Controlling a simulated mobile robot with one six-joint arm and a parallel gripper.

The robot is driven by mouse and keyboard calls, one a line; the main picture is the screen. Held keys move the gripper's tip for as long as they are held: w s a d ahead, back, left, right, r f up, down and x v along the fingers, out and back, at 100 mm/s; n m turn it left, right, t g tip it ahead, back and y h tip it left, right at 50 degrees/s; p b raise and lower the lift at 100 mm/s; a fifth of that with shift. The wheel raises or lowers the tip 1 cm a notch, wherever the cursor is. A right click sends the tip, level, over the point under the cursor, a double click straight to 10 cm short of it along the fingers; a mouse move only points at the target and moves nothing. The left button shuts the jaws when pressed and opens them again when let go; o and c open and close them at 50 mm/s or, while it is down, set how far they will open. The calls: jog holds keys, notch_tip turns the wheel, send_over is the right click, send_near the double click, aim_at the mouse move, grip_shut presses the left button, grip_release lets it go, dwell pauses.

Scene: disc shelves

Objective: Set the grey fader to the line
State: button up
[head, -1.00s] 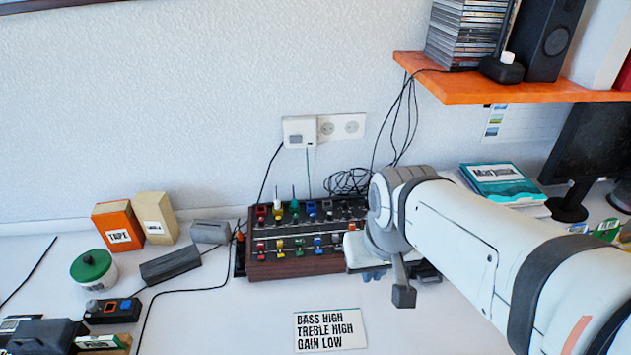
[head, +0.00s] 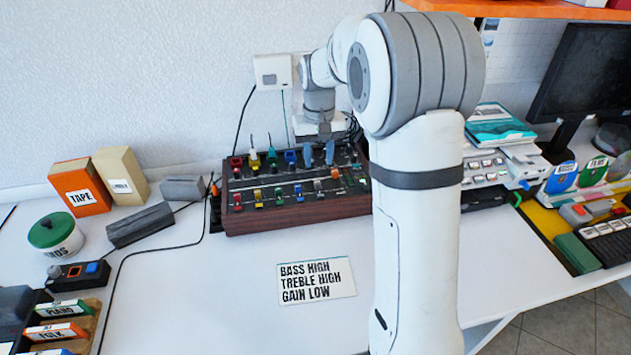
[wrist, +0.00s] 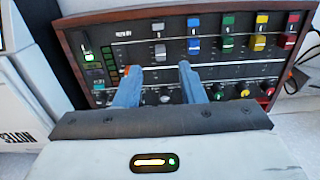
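The mixer (head: 300,205) stands against the wall with its coloured controls. In the wrist view the grey fader cap (wrist: 160,50) is at the left end of the fader row, beside a blue one (wrist: 194,45). A pale line (wrist: 235,63) runs across the panel, on the gripper side of the caps. I cannot tell which mark is the fader's own line. My gripper (wrist: 157,73) is open, its two blue fingers apart over the panel. The grey cap lies just beyond the gap between the fingertips; contact is not visible. In the head view the arm partly hides the mixer's right end.
A card (head: 316,281) reading bass high, treble high, gain low lies in front of the mixer. Orange and beige boxes (head: 80,188), a green-lidded jar (head: 56,235) and cables are at left. An orange shelf (head: 530,9) overhangs at upper right.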

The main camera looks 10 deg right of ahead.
aim_at(317, 183)
jog(key=shift+w+f, duration=0.35)
jog(key=shift+f, duration=0.4)
notch_tip(317, 183, down, 7)
jog(key=shift+b, duration=0.4)
grip_shut()
jog(key=shift+r, duration=0.1)
